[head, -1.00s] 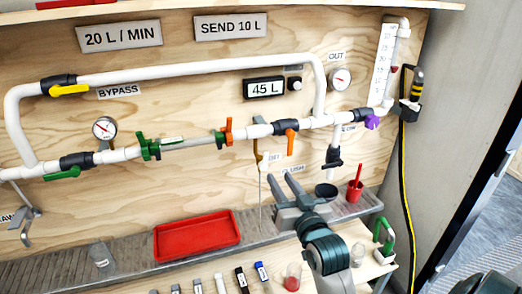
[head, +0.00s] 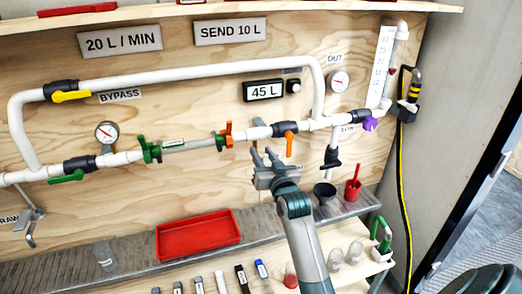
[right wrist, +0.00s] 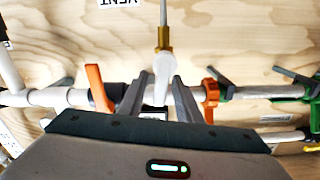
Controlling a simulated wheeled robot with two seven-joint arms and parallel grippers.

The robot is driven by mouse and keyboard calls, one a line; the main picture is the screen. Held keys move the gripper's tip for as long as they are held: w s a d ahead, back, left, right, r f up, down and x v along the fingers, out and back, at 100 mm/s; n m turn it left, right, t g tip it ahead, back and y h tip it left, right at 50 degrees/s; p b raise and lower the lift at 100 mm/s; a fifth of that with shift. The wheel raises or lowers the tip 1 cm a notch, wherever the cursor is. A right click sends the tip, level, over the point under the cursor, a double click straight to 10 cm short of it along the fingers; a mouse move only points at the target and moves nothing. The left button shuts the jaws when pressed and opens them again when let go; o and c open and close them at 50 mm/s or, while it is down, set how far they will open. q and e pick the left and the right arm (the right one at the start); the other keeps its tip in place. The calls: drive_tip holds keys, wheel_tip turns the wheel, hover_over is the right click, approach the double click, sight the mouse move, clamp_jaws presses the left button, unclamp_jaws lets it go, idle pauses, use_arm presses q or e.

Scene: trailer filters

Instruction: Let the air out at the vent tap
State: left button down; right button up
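The vent tap shows in the right wrist view as a brass fitting (right wrist: 164,38) with a thin grey tube and a white lever (right wrist: 161,75). The VENT label (right wrist: 120,2) is upside down at the top edge there. My right gripper (right wrist: 162,85) is open, with one dark finger on each side of the white lever; whether either touches it I cannot tell. In the head view my right gripper (head: 265,155) is at the pipe, just left of an orange lever (head: 290,147), and hides most of the tap. My left gripper is not in view.
The orange lever and a green-and-orange clamped filter section (head: 188,145) sit close beside the gripper on the white pipe. The display (head: 263,90) reads 45 L.

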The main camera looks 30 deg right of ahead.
drive_tip(key=shift+w+d, duration=0.1)
drive_tip(key=shift+w, duration=0.45)
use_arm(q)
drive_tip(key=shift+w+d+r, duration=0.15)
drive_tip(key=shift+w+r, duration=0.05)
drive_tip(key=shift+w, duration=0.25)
use_arm(e)
drive_tip(key=shift+w, duration=0.1)
clamp_jaws()
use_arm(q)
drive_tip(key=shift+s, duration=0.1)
